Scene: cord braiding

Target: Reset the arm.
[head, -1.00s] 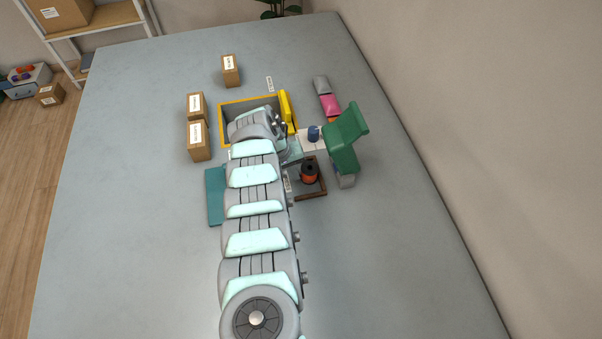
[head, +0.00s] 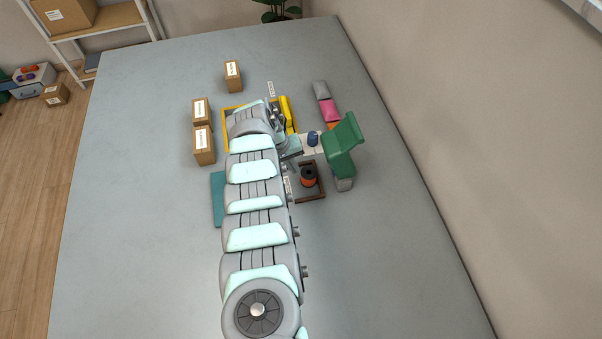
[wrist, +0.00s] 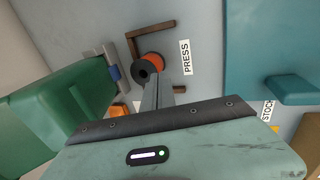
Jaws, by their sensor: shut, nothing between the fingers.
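My gripper (wrist: 157,97) shows in the wrist view with its fingers together and nothing between them. In the head view my arm covers much of the middle of the table, and the fingertips are hard to make out. In the wrist view an orange and black spool (wrist: 148,66) stands just beyond the fingertips, beside a "PRESS" label (wrist: 186,57). In the head view the spool (head: 309,177) stands in a brown frame (head: 311,198), to the right of my arm. I cannot tell whether the fingers touch it.
A green machine (head: 340,147) stands to the right, with a small blue part (head: 312,138) beside it. A yellow-edged bin (head: 231,107) lies partly under my arm. Brown boxes (head: 204,146) and a teal mat (head: 217,199) are to the left. The table's far left is clear.

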